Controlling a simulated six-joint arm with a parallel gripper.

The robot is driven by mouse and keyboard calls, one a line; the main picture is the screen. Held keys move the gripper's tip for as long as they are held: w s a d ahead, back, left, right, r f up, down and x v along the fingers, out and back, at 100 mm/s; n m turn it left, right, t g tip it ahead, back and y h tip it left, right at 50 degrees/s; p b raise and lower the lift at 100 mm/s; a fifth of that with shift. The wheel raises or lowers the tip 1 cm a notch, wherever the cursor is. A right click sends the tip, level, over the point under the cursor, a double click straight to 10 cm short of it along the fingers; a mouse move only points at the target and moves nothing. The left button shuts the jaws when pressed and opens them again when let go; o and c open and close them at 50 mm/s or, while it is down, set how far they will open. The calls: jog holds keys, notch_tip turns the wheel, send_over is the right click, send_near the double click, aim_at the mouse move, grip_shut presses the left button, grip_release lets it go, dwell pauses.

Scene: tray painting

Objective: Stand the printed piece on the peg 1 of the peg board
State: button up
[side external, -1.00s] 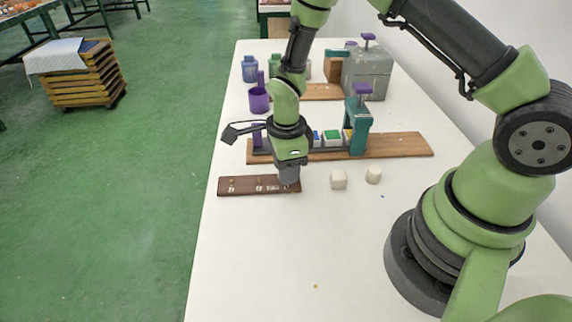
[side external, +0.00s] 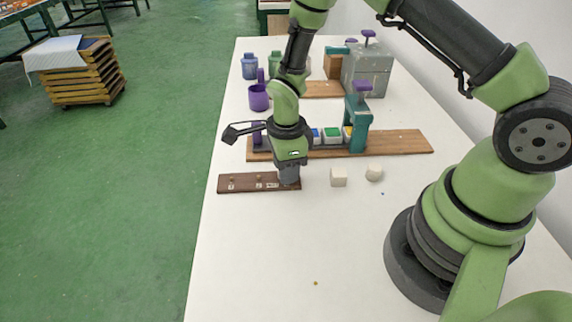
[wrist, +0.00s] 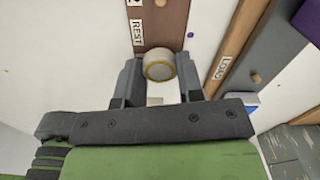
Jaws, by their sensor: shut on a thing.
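The printed piece (wrist: 158,65) is a pale round piece with a yellow ring on its top, seen from above in the wrist view. My gripper (wrist: 159,76) is shut on it, one dark finger on each side. The piece is over the REST end of the brown peg board (side external: 238,189); I cannot tell whether it still touches the board. The peg board also shows in the wrist view (wrist: 166,30), with a REST label, part of a 2 and a small peg. In the side view my gripper (side external: 289,179) is at the board's right end and hides the piece.
A pale cube (side external: 338,177) and a pale round block (side external: 373,173) stand right of my gripper. Behind is a wooden board (side external: 402,144) with a teal stand (side external: 358,125) and coloured blocks. A purple cup (side external: 258,98) stands farther back. The table front is mostly clear.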

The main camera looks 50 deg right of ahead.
jog(key=shift+f, duration=0.25)
jog(key=o, duration=1.5)
jog(key=shift+r, duration=0.15)
jog(key=shift+r, duration=2.9)
jog(key=s+r+n+t, duration=0.1)
jog(key=s+r+n, duration=0.15)
jog(key=r, duration=0.45)
jog(key=s+r+n+t+y, duration=0.1)
jog(key=s+r+n, duration=0.1)
jog(key=r+n, duration=0.35)
jog(key=s+r+n+t, duration=0.1)
jog(key=s+r+n, duration=0.15)
jog(key=r, duration=0.55)
jog(key=s+r+n+t, duration=0.1)
jog(key=s+n, duration=0.2)
jog(key=s+r+n+t, duration=0.1)
jog(key=s+n, duration=0.2)
jog(key=n, duration=0.1)
jog(key=s+r+n+t+y, duration=0.1)
jog(key=s+n+t, duration=0.1)
jog(key=s+n, duration=0.1)
jog(key=shift+s+a+r, duration=0.15)
jog(key=shift+s+a, duration=0.05)
jog(key=shift+s, duration=0.1)
